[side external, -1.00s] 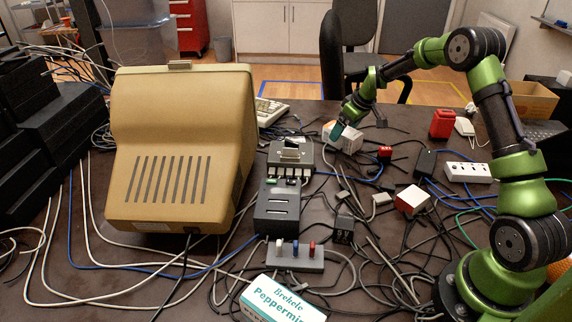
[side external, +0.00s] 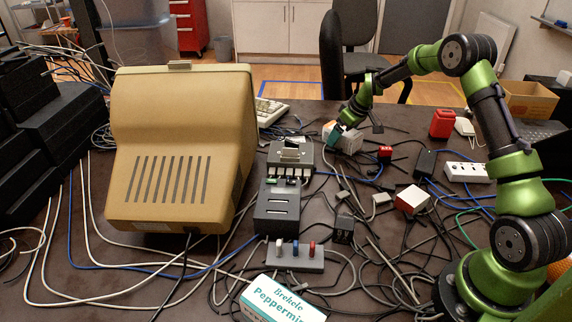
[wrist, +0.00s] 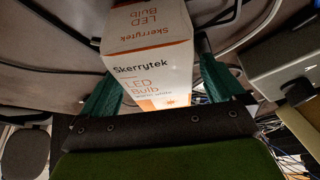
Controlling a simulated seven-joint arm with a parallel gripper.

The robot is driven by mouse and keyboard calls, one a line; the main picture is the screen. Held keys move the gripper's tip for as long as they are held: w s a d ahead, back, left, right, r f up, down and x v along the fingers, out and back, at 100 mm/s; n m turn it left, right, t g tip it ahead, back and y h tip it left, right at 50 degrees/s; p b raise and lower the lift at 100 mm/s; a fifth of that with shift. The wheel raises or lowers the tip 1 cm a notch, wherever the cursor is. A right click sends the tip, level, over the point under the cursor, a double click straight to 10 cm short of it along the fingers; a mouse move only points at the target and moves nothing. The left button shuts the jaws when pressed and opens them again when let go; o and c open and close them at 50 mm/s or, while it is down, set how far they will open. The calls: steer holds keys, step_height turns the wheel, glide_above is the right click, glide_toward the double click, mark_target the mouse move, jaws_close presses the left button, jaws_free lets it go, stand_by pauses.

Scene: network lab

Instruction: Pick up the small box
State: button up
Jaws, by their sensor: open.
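A small white and orange box (wrist: 150,55) printed "Skerrytek LED Bulb" fills the upper middle of the wrist view. In the side view the same box (side external: 351,143) lies on the dark table at the back, partly hidden by my gripper. My gripper (side external: 337,133) is low at this box with its jaws open. In the wrist view one teal finger is on each side of the box, so the box is between them. I cannot tell whether either finger touches it.
Many loose cables cover the table. A beige monitor (side external: 180,150) stands left, with grey switch boxes (side external: 276,208) beside it.

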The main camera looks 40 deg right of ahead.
steer(key=c, duration=1)
steer(key=shift+c, duration=0.2)
steer(key=shift+r, duration=0.15)
